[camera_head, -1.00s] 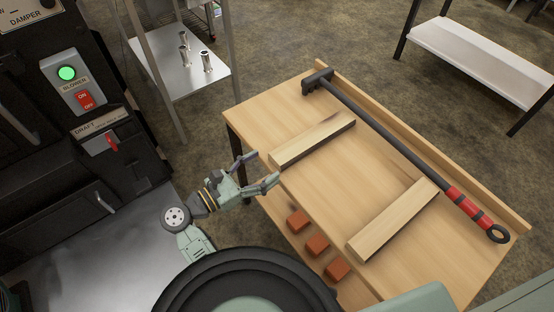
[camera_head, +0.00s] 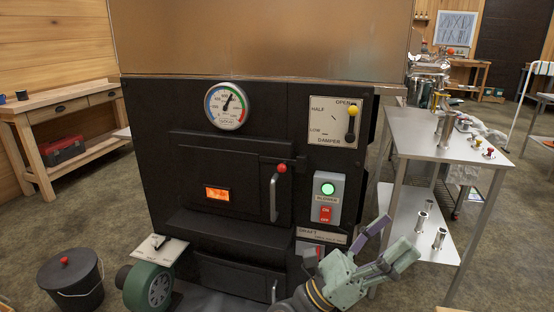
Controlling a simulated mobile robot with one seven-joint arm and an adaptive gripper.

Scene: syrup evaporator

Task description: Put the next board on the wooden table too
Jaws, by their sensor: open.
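My gripper (camera_head: 400,236) is at the lower right of the head view, in front of the black evaporator (camera_head: 190,166). Its fingers are spread apart with nothing between them. No board shows in this view now. The wooden table that bore two boards a second ago is out of the picture.
The evaporator front has a closed door with a red-knobbed handle (camera_head: 275,190), a gauge (camera_head: 227,106) and a blower switch (camera_head: 327,199). A green blower (camera_head: 150,287) and a black bucket (camera_head: 71,284) stand left. A steel table (camera_head: 425,148) stands right. A wooden bench (camera_head: 75,152) is far left.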

